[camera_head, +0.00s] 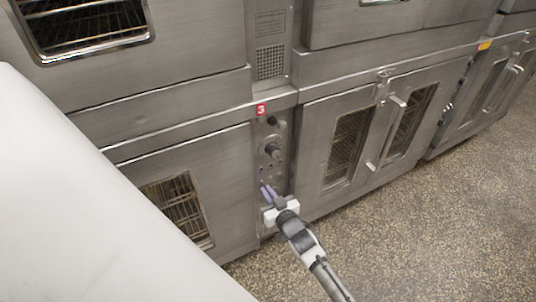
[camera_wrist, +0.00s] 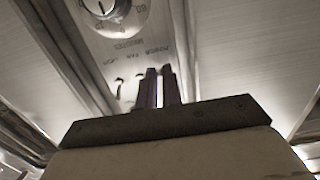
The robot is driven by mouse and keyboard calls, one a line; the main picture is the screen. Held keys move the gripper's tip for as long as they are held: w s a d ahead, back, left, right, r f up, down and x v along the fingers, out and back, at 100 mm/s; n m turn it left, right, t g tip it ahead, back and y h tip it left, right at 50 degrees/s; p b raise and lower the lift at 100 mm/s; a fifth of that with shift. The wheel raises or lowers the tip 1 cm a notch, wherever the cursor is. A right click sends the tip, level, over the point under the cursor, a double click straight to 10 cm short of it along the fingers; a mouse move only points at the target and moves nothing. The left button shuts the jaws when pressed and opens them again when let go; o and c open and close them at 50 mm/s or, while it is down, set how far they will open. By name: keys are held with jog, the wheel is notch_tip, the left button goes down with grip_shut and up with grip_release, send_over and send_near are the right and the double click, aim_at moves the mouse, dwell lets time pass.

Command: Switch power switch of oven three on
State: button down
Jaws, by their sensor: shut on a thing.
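The control panel of oven three (camera_head: 280,135) is a narrow vertical metal strip under a red label with a white 3 (camera_head: 262,110). My gripper (camera_head: 267,192) is at the lower part of this panel, its purple fingers pointing at it. In the wrist view the fingers (camera_wrist: 159,88) are close together beneath the printed word POWER (camera_wrist: 155,49), shut on the power switch. The fingers hide the switch, so its position cannot be seen. Two small switches (camera_wrist: 118,86) (camera_wrist: 139,76) show to the left of the fingers.
A dial (camera_wrist: 103,8) sits above the switches, and a black knob (camera_head: 272,150) is on the panel. Oven doors with windows flank the panel; the right pair has a protruding handle (camera_head: 393,117). Speckled floor (camera_head: 400,235) is open at the lower right.

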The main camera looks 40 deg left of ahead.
aim_at(263, 184)
notch_tip(263, 184, up, 2)
jog(key=g+h+p, duration=0.1)
jog(key=h+p, duration=0.1)
jog(key=p, duration=0.4)
jog(key=shift+r+p, duration=0.2)
jog(key=shift+p, duration=0.2)
jog(key=h+p, duration=0.1)
jog(key=p, duration=0.2)
jog(key=r+g+h+p, duration=0.1)
jog(key=h+p, duration=0.1)
jog(key=p, duration=0.1)
jog(key=shift+a+r+g, duration=0.1)
jog(key=shift+r+g, duration=0.05)
jog(key=shift+g, duration=0.15)
jog(key=h+p, duration=0.2)
jog(key=p, duration=0.1)
jog(key=shift+a+r+g, duration=0.2)
jog(key=shift+g, duration=0.2)
jog(key=shift+w+a+r+g+h+p, duration=0.1)
jog(key=shift+g+h+p, duration=0.1)
jog(key=shift+h+p, duration=0.35)
jog(key=shift+w+a+r+g+h+p, duration=0.1)
jog(key=shift+g+h+p, duration=0.1)
jog(key=shift+h+p, duration=0.35)
jog(key=c, duration=1.6)
grip_release()
jog(key=shift+o, duration=0.2)
